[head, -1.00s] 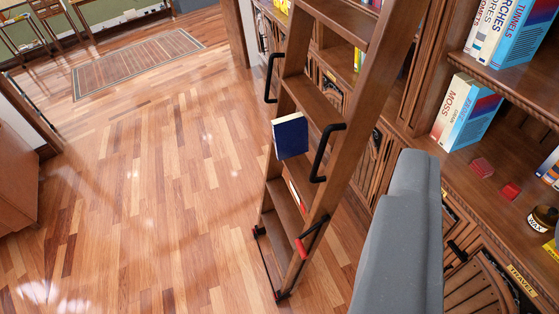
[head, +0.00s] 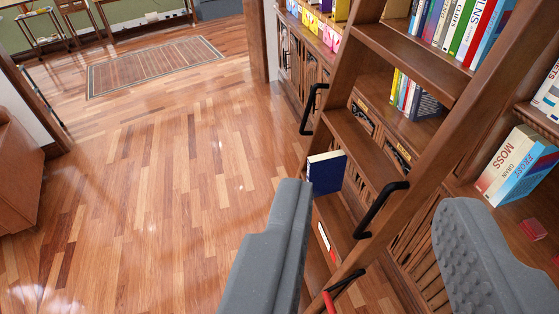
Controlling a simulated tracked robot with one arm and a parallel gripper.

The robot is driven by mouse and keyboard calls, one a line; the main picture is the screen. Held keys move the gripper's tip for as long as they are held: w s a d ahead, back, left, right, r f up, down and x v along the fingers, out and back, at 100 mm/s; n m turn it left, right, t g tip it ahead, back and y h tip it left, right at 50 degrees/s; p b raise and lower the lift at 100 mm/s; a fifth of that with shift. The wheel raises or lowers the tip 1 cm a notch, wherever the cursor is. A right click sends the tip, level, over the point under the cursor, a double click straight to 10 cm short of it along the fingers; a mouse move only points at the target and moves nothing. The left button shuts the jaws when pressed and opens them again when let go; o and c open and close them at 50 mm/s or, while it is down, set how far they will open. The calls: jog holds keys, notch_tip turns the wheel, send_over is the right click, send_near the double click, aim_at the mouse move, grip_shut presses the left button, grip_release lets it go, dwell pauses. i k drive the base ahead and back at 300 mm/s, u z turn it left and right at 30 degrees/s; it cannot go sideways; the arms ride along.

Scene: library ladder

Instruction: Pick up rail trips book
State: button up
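A dark blue book (head: 326,173) with pale page edges stands on a step of the wooden ladder (head: 378,165), at its left side. A lower step holds a thin white-and-red item (head: 327,243), perhaps another book. No title reading rail trips is legible, so I cannot tell which book it is. My gripper (head: 375,196) is open and empty, its two grey fingers wide apart in the foreground. The left fingertip appears just below the blue book in the picture. The right finger is in front of the shelf side.
Black handles (head: 381,209) and a red-tipped bar (head: 329,302) stick out from the ladder. Bookshelves (head: 470,185) with several books, including one marked MOSS (head: 510,165), stand behind and right. The wooden floor (head: 150,200) at left is clear up to a rug (head: 155,63).

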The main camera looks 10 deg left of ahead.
aim_at(326, 171)
jog(key=u, duration=0.4)
jog(key=i, duration=1.25)
jog(key=z, duration=0.15)
